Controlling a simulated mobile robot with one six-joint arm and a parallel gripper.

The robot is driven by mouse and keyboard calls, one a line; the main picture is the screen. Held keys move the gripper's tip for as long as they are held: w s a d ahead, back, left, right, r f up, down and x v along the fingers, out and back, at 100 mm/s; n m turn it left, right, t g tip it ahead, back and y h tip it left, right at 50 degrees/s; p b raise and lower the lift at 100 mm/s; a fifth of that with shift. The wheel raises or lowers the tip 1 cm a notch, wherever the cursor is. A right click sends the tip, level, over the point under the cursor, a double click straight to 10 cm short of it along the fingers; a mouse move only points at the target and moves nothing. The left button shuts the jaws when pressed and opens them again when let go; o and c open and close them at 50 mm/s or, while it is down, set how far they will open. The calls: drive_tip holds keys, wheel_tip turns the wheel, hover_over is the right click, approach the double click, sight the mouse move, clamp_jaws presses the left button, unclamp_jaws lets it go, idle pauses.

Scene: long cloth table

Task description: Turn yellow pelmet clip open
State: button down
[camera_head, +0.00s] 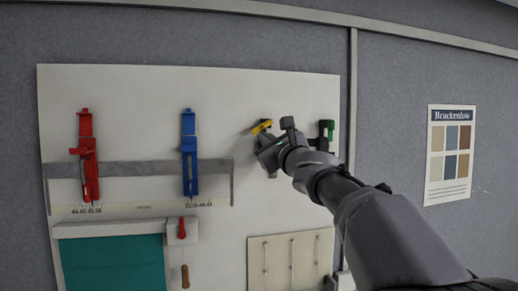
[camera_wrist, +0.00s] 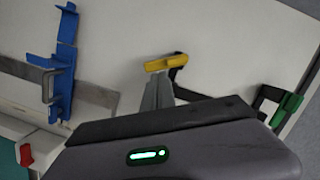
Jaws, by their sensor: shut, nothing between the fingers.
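The yellow pelmet clip (camera_head: 262,127) is on the upper right of the pale board, left of the green clip. In the wrist view the yellow clip (camera_wrist: 165,62) lies nearly level across a dark bracket, tilted slightly up to the right. My gripper (camera_head: 266,152) is shut and empty, just below the yellow clip in the head view. In the wrist view its grey fingers (camera_wrist: 158,93) end just short of the clip's lower edge; I cannot tell whether they touch it. My gripper's body hides the lower part of the bracket.
The green clip (camera_head: 330,129) is close on the right, on another dark bracket. Red (camera_head: 87,160) and blue (camera_head: 189,155) clamps stand on a grey rail to the left. A teal blind (camera_head: 112,262) and a corded panel (camera_head: 290,262) are below. The board between blue and yellow is clear.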

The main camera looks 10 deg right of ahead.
drive_tip(key=m, duration=0.2)
drive_tip(key=a+m+h+b, duration=0.1)
drive_tip(key=m, duration=0.1)
drive_tip(key=r+m+h+b, duration=0.1)
drive_tip(key=m, duration=0.1)
drive_tip(key=shift+a+t, duration=0.2)
drive_tip(key=shift+t, duration=0.1)
drive_tip(key=shift+a+r, duration=0.15)
idle(0.4)
